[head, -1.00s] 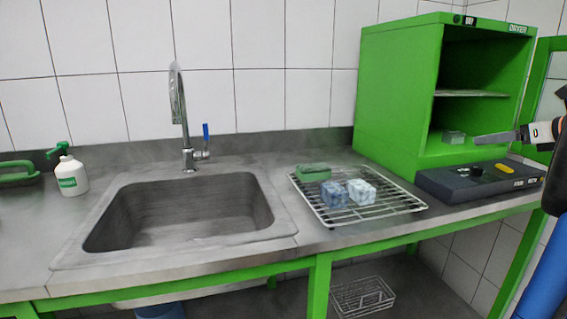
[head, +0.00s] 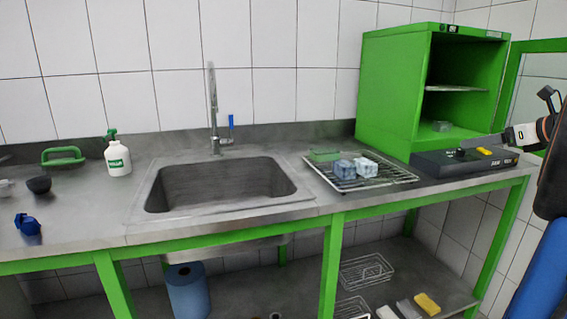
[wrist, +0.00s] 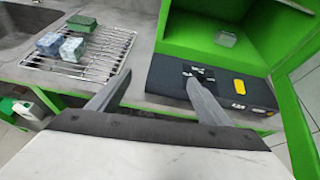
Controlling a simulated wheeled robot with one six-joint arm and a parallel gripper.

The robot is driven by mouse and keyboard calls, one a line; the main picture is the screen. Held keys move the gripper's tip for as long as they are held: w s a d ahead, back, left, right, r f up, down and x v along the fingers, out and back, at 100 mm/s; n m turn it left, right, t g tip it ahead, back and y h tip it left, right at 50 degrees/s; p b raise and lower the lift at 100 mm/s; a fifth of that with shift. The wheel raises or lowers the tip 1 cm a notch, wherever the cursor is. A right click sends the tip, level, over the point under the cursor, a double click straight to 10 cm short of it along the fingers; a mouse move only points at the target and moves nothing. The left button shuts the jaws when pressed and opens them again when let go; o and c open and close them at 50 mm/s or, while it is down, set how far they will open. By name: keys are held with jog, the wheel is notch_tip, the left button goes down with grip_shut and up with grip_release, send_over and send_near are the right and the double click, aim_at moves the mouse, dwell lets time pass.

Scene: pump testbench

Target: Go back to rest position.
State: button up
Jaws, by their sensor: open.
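My gripper (wrist: 155,100) is open and empty in the wrist view, its two fingers spread apart. In the head view my gripper (head: 480,143) shows at the right, in front of the green cabinet (head: 390,95) and over the dark box (head: 440,163) with a yellow button. The fingers look close to the box in the picture; I cannot tell whether they touch it. In the wrist view the dark box (wrist: 165,75) lies beyond the fingers.
A wire rack (head: 385,180) with several small blocks stands beside the sink (head: 220,185). A small clear block (head: 442,126) sits inside the cabinet. The cabinet's green door (wrist: 302,110) stands open at the right. A soap bottle (head: 118,158) stands left of the sink.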

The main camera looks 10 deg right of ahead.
jog(key=s+a+f+n+g, duration=0.2)
jog(key=a+f+n, duration=0.25)
jog(key=a, duration=0.45)
jog(key=s+a+f+n+g+y, duration=0.1)
jog(key=s+a+f+n+g, duration=0.15)
jog(key=a+n, duration=0.4)
jog(key=s+a+f+n+g, duration=0.1)
jog(key=a+f+n, duration=0.3)
jog(key=a, duration=0.7)
jog(key=s+a+f+n+g+h, duration=0.1)
jog(key=s+a+f+n, duration=0.4)
jog(key=s+f+n, duration=0.3)
jog(key=s+a+f+n+g+h, duration=0.1)
jog(key=s+a+f+n+h, duration=0.1)
jog(key=s+a+f+n, duration=0.3)
jog(key=shift+s+a+f+n+g, duration=0.4)
jog(key=shift+s+f+n, duration=1.55)
jog(key=shift+s+n, duration=0.8)
jog(key=shift+c, duration=0.4)
